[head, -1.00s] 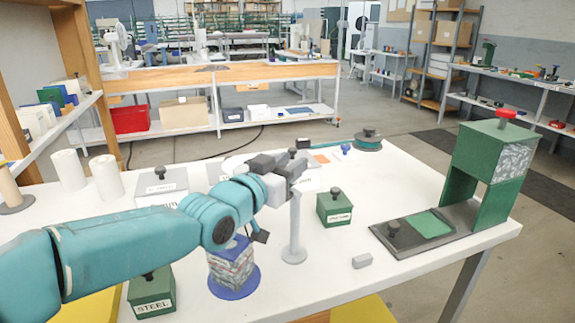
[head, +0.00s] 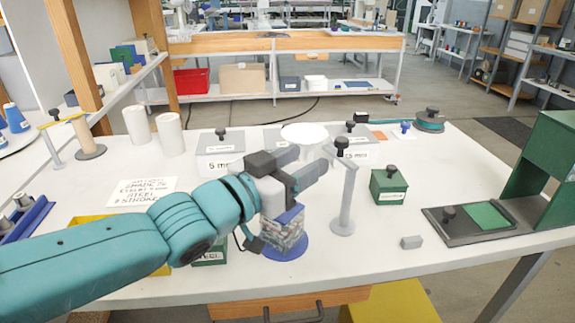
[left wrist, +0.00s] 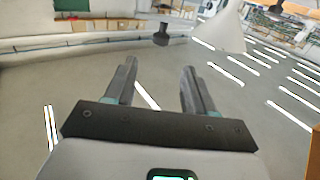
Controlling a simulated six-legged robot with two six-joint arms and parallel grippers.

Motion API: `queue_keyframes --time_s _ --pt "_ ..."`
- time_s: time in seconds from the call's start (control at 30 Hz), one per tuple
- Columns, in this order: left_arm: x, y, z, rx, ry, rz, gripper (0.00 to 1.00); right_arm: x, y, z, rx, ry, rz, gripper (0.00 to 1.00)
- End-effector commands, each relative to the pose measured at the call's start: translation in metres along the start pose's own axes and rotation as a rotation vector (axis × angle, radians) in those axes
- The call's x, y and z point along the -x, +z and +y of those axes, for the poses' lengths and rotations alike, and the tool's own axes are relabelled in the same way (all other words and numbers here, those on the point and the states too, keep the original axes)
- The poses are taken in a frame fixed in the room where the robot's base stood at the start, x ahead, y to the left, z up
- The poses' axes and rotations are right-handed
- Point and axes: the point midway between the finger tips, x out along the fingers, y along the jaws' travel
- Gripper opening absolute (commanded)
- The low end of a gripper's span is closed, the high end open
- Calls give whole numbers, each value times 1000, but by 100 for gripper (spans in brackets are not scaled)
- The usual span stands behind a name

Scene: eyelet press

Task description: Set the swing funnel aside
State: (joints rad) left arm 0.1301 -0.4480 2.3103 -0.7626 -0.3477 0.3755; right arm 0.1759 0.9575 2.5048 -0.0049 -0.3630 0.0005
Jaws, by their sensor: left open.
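The swing funnel's white round mouth (head: 304,134) shows behind my left gripper in the head view. A grey post (head: 347,200) with a black knob (head: 341,146) near its top stands just right of the gripper. My left gripper (head: 309,164) is open, with nothing between its fingers, and its fingertips are close to the knob. In the left wrist view the open fingers (left wrist: 158,70) point toward a black knob (left wrist: 162,36), with a white cone (left wrist: 230,30) to its right. The gripper and arm hide part of the funnel's arm. My right gripper is not in view.
A patterned block (head: 285,236) on a blue base stands below the gripper. White lidded boxes (head: 220,143) stand behind.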

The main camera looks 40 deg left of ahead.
Motion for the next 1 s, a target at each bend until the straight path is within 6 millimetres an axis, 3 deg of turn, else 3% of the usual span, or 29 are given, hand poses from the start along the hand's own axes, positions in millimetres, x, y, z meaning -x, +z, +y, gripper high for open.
queue_keyframes --time_s 0.2,0.53,0.67,0.7,0.77,0.9,1.0 --pt "27 -1 0 0 -2 0 54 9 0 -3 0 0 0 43" --pt "30 0 0 1 0 0 54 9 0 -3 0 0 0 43" --pt "30 0 0 -40 1 1 12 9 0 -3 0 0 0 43" --pt "30 -1 1 -81 4 6 0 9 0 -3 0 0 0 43" --pt "30 -4 4 -187 19 19 0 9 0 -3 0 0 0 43" --pt "28 -19 16 -578 76 80 0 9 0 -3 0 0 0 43" --pt "17 -35 20 -878 131 104 0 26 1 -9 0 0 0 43"
